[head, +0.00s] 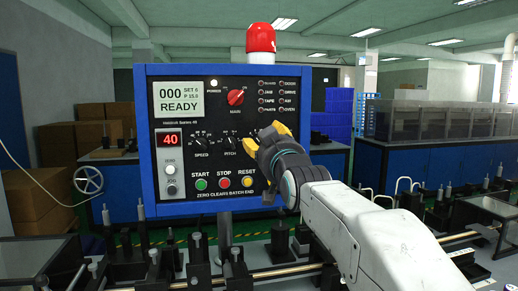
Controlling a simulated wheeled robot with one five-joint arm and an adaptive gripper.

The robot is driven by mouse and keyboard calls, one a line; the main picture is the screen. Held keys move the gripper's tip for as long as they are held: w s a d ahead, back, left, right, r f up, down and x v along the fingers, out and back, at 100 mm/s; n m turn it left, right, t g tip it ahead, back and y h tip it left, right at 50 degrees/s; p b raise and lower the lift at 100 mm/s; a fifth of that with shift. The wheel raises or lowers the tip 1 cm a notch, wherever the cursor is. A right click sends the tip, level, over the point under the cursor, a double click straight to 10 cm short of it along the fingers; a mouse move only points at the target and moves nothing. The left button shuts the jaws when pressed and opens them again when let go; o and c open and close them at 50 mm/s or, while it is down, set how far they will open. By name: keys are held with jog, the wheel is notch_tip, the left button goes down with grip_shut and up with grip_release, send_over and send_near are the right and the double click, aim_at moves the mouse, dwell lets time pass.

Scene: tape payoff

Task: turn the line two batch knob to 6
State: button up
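The blue-framed control panel (147,130) stands ahead of me. Its lower row shows a black SPEED knob (203,143) and a black PITCH knob (231,142). No knob labelled batch can be read; the panel area to the right of PITCH is covered by my gripper. My gripper (266,136) is in front of that area, its two yellow fingertips spread apart. The panel screen (179,99) reads 000, SET 0, P 15.0, READY.
A red MAIN knob (236,97) is above. A red beacon (261,38) tops the panel; machine rods and posts (235,265) stand below.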

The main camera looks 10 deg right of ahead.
aim_at(259, 144)
jog(key=shift+w+f+m+g+p, duration=0.3)
jog(key=shift+w+m+p, duration=0.35)
jog(key=shift+w+m, duration=0.8)
jog(key=shift+w+f+m+g+p, duration=0.15)
jog(key=shift+w+f+m+p, duration=0.2)
jog(key=shift+w+m+p, duration=1.05)
jog(key=shift+w+f+m+g+b, duration=0.1)
jog(key=shift+w+f+m+g, duration=0.2)
jog(key=shift+w+m, duration=1.2)
jog(key=shift+s+m, duration=0.65)
jog(key=shift+s, duration=0.05)
jog(key=shift+c, duration=0.2)
